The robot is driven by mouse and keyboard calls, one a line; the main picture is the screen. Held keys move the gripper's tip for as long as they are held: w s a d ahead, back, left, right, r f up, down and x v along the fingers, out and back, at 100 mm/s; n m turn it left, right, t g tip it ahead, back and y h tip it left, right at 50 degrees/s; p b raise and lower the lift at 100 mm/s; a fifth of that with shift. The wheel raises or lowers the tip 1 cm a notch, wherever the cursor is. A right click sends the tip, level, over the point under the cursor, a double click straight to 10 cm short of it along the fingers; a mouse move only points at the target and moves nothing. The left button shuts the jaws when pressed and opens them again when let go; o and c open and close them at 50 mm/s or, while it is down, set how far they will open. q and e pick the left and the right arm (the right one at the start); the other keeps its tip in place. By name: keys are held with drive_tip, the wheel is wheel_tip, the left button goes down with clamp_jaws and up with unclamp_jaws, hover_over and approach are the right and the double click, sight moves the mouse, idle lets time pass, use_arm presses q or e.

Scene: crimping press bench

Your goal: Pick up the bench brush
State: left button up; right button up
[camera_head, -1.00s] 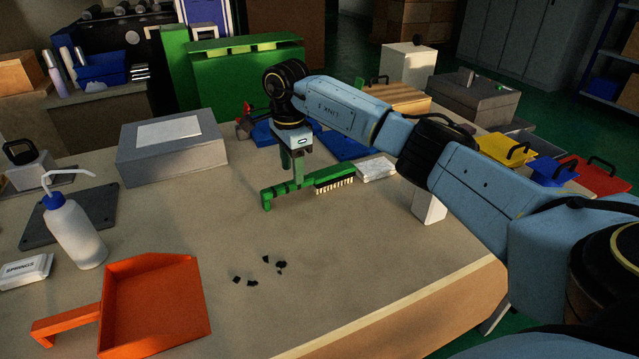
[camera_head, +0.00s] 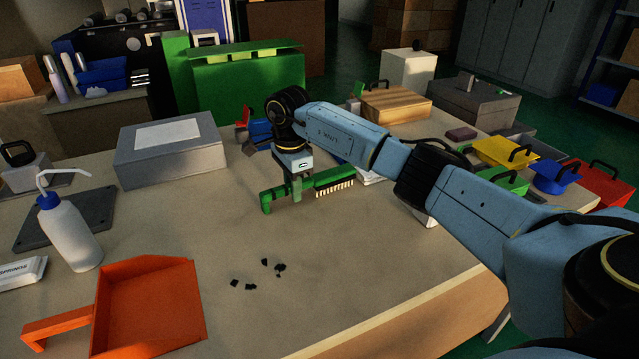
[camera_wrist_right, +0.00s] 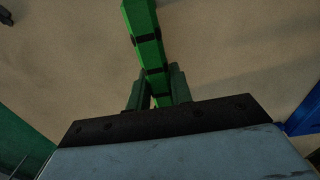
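The green bench brush (camera_head: 333,181) is over the bench top in the head view, its pale bristles facing down and its handle pointing left. My right gripper (camera_head: 297,192) points down at the handle. In the right wrist view the green handle (camera_wrist_right: 148,42) runs between the two dark green fingers (camera_wrist_right: 160,93), which sit close against both sides, so the gripper looks shut on it. I cannot tell whether the brush is clear of the bench. My left gripper is in neither view.
An orange dustpan (camera_head: 150,300) lies at front left, with dark crumbs (camera_head: 250,284) to its right. A wash bottle (camera_head: 72,232) and a grey box (camera_head: 170,152) stand left. Coloured bins (camera_head: 505,150) are at right. Bench around the crumbs is otherwise clear.

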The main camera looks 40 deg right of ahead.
clamp_jaws()
